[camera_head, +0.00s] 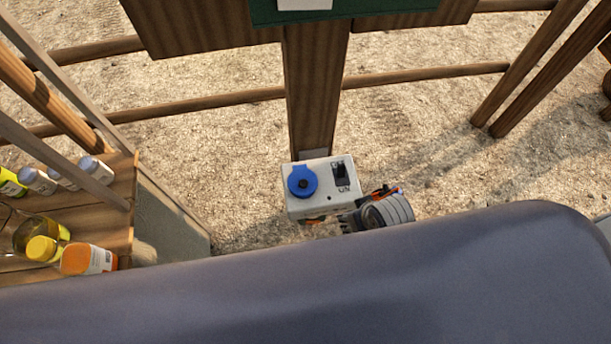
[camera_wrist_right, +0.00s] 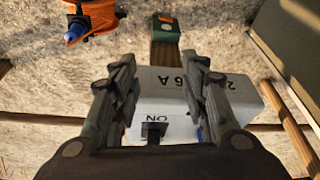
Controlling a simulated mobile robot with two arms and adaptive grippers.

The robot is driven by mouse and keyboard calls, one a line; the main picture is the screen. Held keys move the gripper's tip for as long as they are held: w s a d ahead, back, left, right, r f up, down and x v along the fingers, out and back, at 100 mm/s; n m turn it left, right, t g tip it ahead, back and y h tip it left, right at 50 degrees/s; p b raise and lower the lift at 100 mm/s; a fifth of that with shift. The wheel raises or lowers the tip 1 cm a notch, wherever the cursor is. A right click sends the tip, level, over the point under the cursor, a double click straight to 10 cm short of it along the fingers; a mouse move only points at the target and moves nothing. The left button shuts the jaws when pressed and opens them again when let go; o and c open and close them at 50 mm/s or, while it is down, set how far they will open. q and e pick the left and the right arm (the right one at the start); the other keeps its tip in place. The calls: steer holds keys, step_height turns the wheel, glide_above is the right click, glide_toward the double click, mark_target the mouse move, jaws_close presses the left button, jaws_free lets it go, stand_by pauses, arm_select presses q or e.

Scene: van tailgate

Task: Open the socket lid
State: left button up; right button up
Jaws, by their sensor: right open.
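The socket box (camera_head: 325,205) is a small white box at the foot of a wooden post. Its round blue lid (camera_head: 302,181) lies shut on the left of the top face, and a black switch (camera_head: 341,172) marked ON sits to its right. My right gripper (camera_head: 376,200) is at the box's right side, partly hidden by its own wrist. In the right wrist view my right gripper (camera_wrist_right: 158,78) is open, with the white box (camera_wrist_right: 172,78) showing between and behind its fingers. Whether a finger touches the box cannot be told. The lid is mostly hidden there. My left gripper is not in view.
A wooden shelf (camera_head: 125,225) with several bottles stands at the left. A large grey-blue surface (camera_head: 330,285) fills the foreground. The wooden post (camera_head: 316,90) rises behind the box. An orange object with a blue tip (camera_wrist_right: 90,18) shows in the right wrist view. Sandy ground lies around.

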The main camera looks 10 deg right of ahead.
mark_target(304, 183)
steer(key=shift+n+t+y, duration=0.4)
steer(key=shift+t+y, duration=0.1)
steer(key=shift+y, duration=0.2)
steer(key=w+a+r, duration=0.5)
steer(key=a+r, duration=0.1)
steer(key=shift+w+a+r, duration=0.2)
steer(key=shift+w+r, duration=0.15)
steer(key=shift+w, duration=0.05)
steer(key=shift+n+y, duration=0.4)
steer(key=a+r, duration=0.1)
steer(key=w+a+r, duration=0.1)
steer(key=a+r, duration=0.1)
steer(key=w+a+r+p, duration=0.1)
steer(key=shift+w+a+r, duration=0.1)
steer(key=shift+a+r, duration=0.05)
steer(key=shift+a, duration=0.05)
step_height(304, 183, up, 4)
steer(key=a, duration=0.3)
steer(key=shift+s+d+h+p, duration=0.7)
steer(key=shift+s+d+p, duration=0.3)
steer(key=shift+d, duration=1)
steer(key=shift+n+g, duration=0.3)
steer(key=shift+n, duration=0.1)
steer(key=x, duration=1)
steer(key=shift+r, duration=0.1)
steer(key=shift+p, duration=0.3)
jaws_close()
